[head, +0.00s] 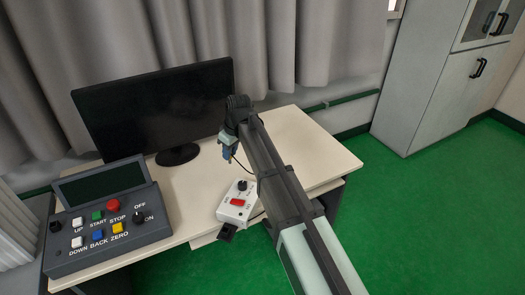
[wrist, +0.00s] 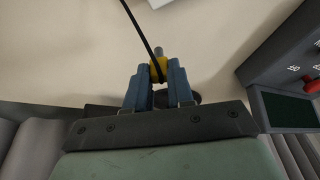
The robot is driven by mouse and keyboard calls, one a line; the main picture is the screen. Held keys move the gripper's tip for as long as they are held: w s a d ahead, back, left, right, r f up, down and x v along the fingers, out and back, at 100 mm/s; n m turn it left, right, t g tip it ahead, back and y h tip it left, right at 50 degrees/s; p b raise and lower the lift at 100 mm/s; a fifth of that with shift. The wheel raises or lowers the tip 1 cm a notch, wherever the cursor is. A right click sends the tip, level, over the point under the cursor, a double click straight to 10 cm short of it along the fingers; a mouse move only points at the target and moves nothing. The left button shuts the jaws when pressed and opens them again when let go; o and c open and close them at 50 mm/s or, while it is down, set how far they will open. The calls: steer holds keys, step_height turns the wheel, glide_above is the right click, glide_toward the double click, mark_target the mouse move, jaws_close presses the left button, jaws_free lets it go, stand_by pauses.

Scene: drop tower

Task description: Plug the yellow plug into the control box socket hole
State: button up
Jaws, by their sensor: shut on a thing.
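My gripper (head: 228,156) hangs above the table, right of the monitor's stand and behind the white box. In the wrist view its two blue fingers (wrist: 160,85) are shut on the yellow plug (wrist: 158,68). A black cable runs from the plug past the top of that view. The plug is too small to make out in the head view. A grey control box (head: 108,228) with coloured buttons, a dark screen and black round parts stands at the table's left; its edge shows in the wrist view (wrist: 285,60). I cannot make out a socket hole for certain.
A white box (head: 238,205) with a red switch and black knob lies near the table's front edge. A monitor (head: 155,105) stands at the back of the table (head: 195,187). The tabletop between the control box and white box is clear. A grey cabinet (head: 430,90) stands at right.

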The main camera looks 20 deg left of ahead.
steer(key=shift+s+a+f+n+g+h, duration=0.1)
steer(key=shift+s+a+n+g, duration=0.35)
steer(key=shift+s+a+n, duration=4.15)
steer(key=shift+s+a+r+m+g+h, duration=0.1)
steer(key=shift+s+a+m+g, duration=0.4)
steer(key=shift+s+a, duration=9.2)
steer(key=shift+s+a+f+n+g+h, duration=0.1)
steer(key=shift+s+a+n+g, duration=0.35)
steer(key=shift+s+a+n, duration=4.2)
steer(key=shift+s+a+f+m, duration=0.25)
steer(key=shift+s+a+m, duration=0.35)
steer(key=shift+a+m, duration=0.35)
steer(key=shift+s+a+f+m, duration=0.2)
steer(key=shift+s+a+m, duration=0.5)
steer(key=shift+a, duration=0.4)
steer(key=shift+s+a+f+m, duration=0.25)
steer(key=shift+s+a+m, duration=0.3)
steer(key=shift+a+m, duration=0.4)
steer(key=shift+f, duration=0.8)
steer(key=shift+f, duration=0.4)
steer(key=o, duration=0.9)
